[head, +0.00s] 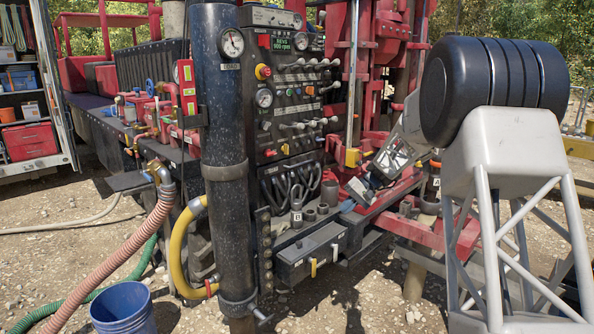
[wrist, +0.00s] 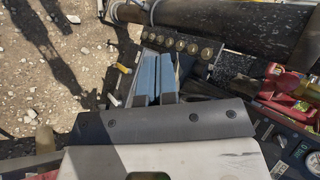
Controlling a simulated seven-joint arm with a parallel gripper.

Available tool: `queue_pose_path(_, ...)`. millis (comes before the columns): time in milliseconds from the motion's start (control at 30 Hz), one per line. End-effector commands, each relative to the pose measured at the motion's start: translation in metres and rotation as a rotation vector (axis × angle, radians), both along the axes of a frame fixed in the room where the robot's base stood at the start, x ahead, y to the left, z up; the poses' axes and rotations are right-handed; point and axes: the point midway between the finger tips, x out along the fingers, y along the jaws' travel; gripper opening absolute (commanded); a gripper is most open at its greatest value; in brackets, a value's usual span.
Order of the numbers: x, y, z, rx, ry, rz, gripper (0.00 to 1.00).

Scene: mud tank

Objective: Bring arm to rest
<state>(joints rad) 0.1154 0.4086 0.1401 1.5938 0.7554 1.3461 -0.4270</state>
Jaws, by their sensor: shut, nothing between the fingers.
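My gripper (head: 362,190) shows small in the head view, below the dark control panel's right side and in front of the red rig frame. In the wrist view, its two blue-grey fingers (wrist: 157,75) lie side by side, shut, with nothing held. The fingers point towards a row of round metal fittings (wrist: 180,44) and the black upright pipe (wrist: 225,20). I cannot tell the exact gap to them. My arm stands at the right of the head view, its forearm partly hidden behind its own large black joint.
The control panel (head: 290,100) with levers and gauges stands behind the thick black pipe (head: 222,130). A grey drawer box (head: 310,250) juts out below it. A yellow hose (head: 177,250), pink hose (head: 130,235) and blue bucket (head: 123,308) are at left. Gravel is open in front.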

Motion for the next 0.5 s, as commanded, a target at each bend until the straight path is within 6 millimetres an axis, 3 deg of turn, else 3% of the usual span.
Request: queue_pose_path(500, -0.113, 0.007, 0.063, -0.172, -0.027, -0.010, 0.00)
